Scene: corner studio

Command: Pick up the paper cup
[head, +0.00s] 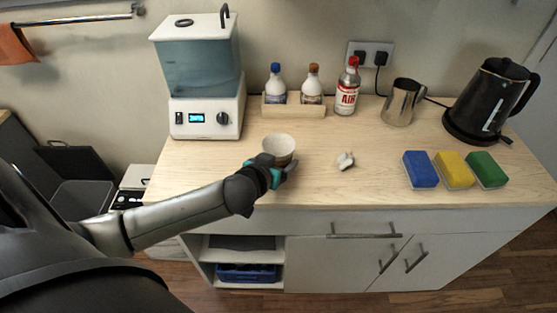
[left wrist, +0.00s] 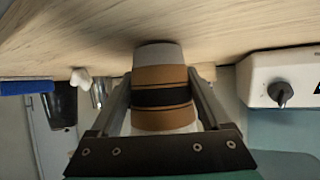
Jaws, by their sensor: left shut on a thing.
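The paper cup (head: 280,146) is white inside with a brown body, and it is upright near the front left of the wooden counter. In the left wrist view the cup (left wrist: 162,98) shows brown with a dark band and pale ends. My left gripper (head: 275,167) is shut on it, with one finger on each side in the left wrist view. The gripper hides the cup's lower part in the head view. I cannot tell whether the cup touches the counter. My right gripper is not in view.
On the counter (head: 330,186), a water dispenser (head: 205,85) stands behind left. Bottles in a wooden holder (head: 293,108), an air can (head: 347,88), a metal pitcher (head: 402,102) and a kettle (head: 488,102) line the back. A crumpled white piece (head: 345,161) and sponges (head: 453,169) lie to the right.

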